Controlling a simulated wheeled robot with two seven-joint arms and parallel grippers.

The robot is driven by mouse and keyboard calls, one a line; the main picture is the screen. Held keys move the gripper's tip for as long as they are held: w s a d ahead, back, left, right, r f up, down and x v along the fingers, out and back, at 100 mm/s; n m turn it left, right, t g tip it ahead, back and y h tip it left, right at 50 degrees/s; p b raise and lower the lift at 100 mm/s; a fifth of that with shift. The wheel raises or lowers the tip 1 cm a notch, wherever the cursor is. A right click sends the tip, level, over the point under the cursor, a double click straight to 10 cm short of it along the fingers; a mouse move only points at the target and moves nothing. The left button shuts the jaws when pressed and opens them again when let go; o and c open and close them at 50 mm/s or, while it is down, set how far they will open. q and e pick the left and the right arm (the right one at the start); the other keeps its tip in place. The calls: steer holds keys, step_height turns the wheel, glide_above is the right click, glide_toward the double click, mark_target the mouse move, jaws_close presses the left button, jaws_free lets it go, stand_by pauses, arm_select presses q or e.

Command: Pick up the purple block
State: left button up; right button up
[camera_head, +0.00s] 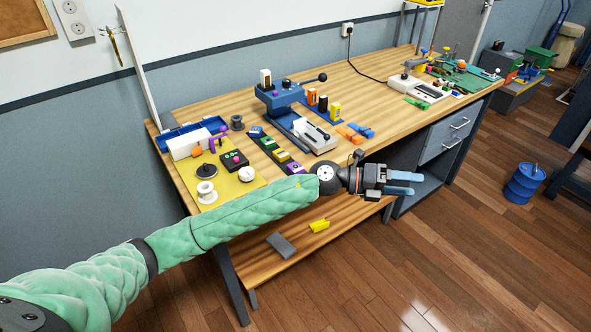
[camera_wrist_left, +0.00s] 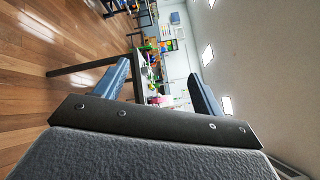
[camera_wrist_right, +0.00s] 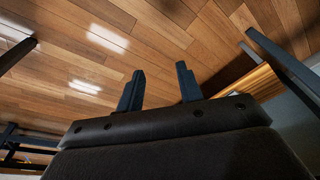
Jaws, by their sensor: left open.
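A purple block (camera_head: 294,168) sits at the near end of a dark strip of coloured blocks, close to the front edge of the workbench (camera_head: 240,203). My left forearm passes just in front of it. My left gripper (camera_head: 408,184) is open and empty, to the right of the purple block and out past the bench's front edge. Its spread fingers also show in the left wrist view (camera_wrist_left: 160,75). My right gripper (camera_wrist_right: 160,72) shows only in the right wrist view. Its fingers are apart with nothing between them, with the wooden floor beyond.
Green and yellow blocks share the strip. A blue press (camera_head: 280,98) and a grey-white device (camera_head: 316,134) stand behind it. A yellow mat (camera_head: 232,187) with several parts lies to the left. A lower shelf (camera_head: 300,238) holds a yellow piece and a grey piece.

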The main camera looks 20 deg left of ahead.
arm_select(q)
steer(key=w+a+f+m+g+y, duration=0.3)
steer(key=a+f+m+y, duration=0.1)
steer(key=f+y, duration=0.1)
steer(key=y, duration=1.3)
glide_above(296, 167)
steer(key=d, duration=0.1)
steer(key=shift+w+f+t, duration=0.1)
steer(key=shift+f+t, duration=0.3)
steer(key=shift+f, duration=0.1)
steer(key=shift+a, duration=0.3)
steer(key=shift+f+p, duration=0.55)
steer(key=shift+f, duration=0.7)
steer(key=f+p, duration=0.2)
steer(key=f, duration=0.2)
steer(key=shift+a+f+p, duration=0.15)
steer(key=shift+a+p, duration=0.15)
steer(key=shift+p, duration=0.1)
steer(key=shift+f, duration=0.45)
steer(key=c, duration=1.2)
steer(key=shift+c, duration=0.3)
arm_select(e)
steer(key=s+f, duration=0.2)
steer(key=f, duration=0.9)
steer(key=s+f, duration=0.2)
steer(key=f, duration=0.8)
steer(key=shift+s+f+g, duration=0.25)
steer(key=shift+f+g, duration=0.05)
steer(key=shift+f, duration=0.1)
